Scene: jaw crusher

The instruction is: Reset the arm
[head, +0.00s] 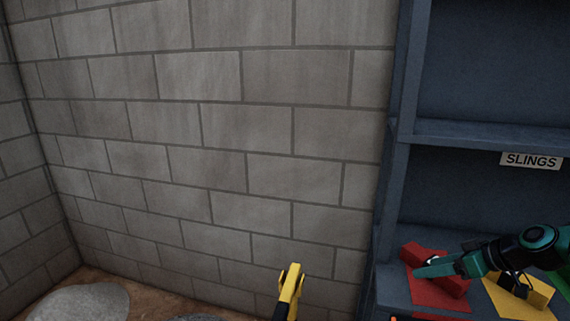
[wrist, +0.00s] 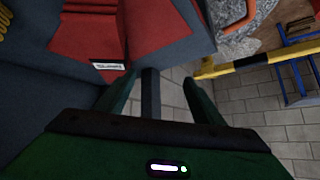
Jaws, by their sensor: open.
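My gripper (head: 425,270) shows at the lower right of the head view. Its teal fingers point left, in front of a red block-like item on the blue shelf. In the wrist view my gripper (wrist: 158,92) is open, with its two dark green fingers apart. A dark blue post shows in the gap behind them, and nothing is held between the fingers. I cannot tell from these views whether a finger touches the shelf or the red item.
The blue shelf unit (head: 407,130) carries a SLINGS label (head: 531,161). A red item (head: 436,292) and a yellow item (head: 520,295) lie on it. A yellow-black bar (wrist: 250,61), orange handle (wrist: 241,20) and blue frame (wrist: 296,72) show in the wrist view. A block wall stands left.

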